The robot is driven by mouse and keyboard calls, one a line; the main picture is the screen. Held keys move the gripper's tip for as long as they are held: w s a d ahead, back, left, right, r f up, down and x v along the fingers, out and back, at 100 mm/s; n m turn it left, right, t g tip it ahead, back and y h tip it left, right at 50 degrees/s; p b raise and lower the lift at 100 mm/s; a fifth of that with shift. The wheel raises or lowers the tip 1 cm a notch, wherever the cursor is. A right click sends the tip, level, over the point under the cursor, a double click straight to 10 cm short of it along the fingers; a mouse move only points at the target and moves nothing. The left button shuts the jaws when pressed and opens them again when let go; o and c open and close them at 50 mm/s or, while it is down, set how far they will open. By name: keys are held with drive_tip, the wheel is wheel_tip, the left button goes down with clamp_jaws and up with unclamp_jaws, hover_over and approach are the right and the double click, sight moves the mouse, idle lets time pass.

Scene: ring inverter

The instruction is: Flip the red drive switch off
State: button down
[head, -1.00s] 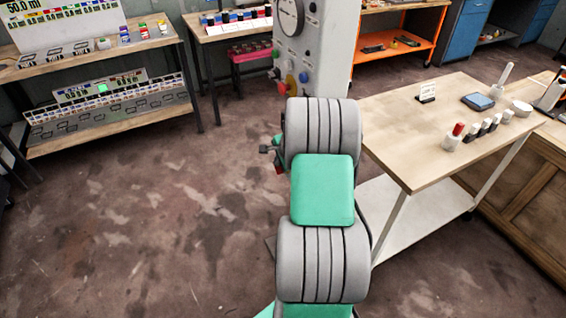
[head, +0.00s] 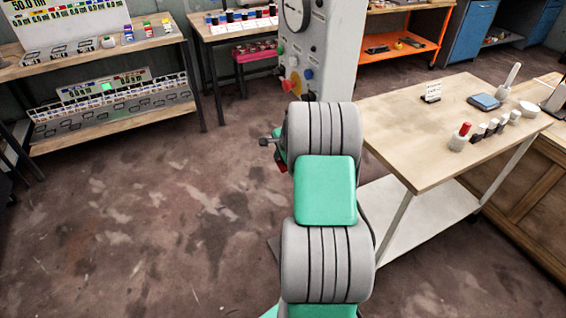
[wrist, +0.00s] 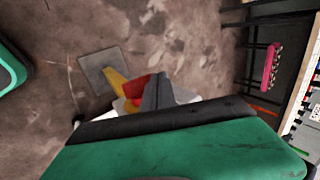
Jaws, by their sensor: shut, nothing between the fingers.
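A red piece (wrist: 140,86) with a yellow part (wrist: 116,84) beside it shows near the middle of the wrist view. They lie close to the dark grey shut fingers of my gripper (wrist: 158,92), and I cannot tell whether they touch. In the head view a small red piece (head: 282,168) peeps out left of my arm, mostly hidden. A dark grey tip (head: 268,141) sticks out just above it. The red piece looks like the drive switch, but its lever and position cannot be made out.
A grey panel column (head: 318,45) with a dial and coloured knobs stands behind my arm. A wooden-topped table (head: 400,130) with small items is at the right. Shelves (head: 110,125) stand at the back left. A grey plate (wrist: 100,72) lies on the floor. The left floor is clear.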

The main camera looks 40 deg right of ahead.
drive_tip(key=shift+s, duration=0.1)
drive_tip(key=shift+s+a+f, duration=0.2)
drive_tip(key=shift+s+f, duration=0.25)
drive_tip(key=shift+s, duration=0.3)
drive_tip(key=d+v, duration=0.1)
drive_tip(key=v, duration=0.7)
drive_tip(key=shift+w+a+r, duration=0.2)
drive_tip(key=shift+a, duration=0.2)
